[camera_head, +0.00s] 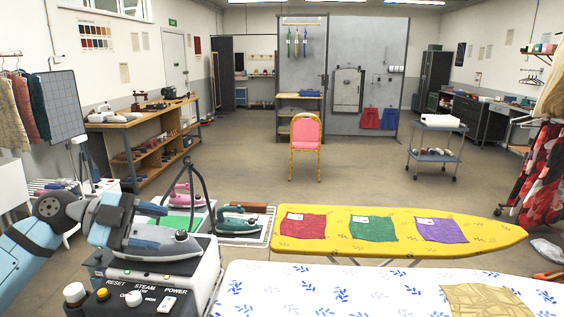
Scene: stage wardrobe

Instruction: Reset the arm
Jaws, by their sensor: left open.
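My left arm comes in from the left, and my left gripper (148,226) is open at a grey iron (178,247). The iron rests on top of a steam station (150,275) in the left foreground. The gripper overlaps the iron's rear and handle, so I cannot tell whether its fingers touch it. The station's front panel has labels RESET, STEAM and POWER, with several knobs and a white switch. My right gripper is not in view.
A yellow ironing board (395,250) holds red, green and purple cloths. A white, blue-patterned board (380,290) with a tan cloth fills the foreground. Pink (186,190) and green (236,221) irons stand behind the station. A pink chair (305,137) stands on open floor beyond.

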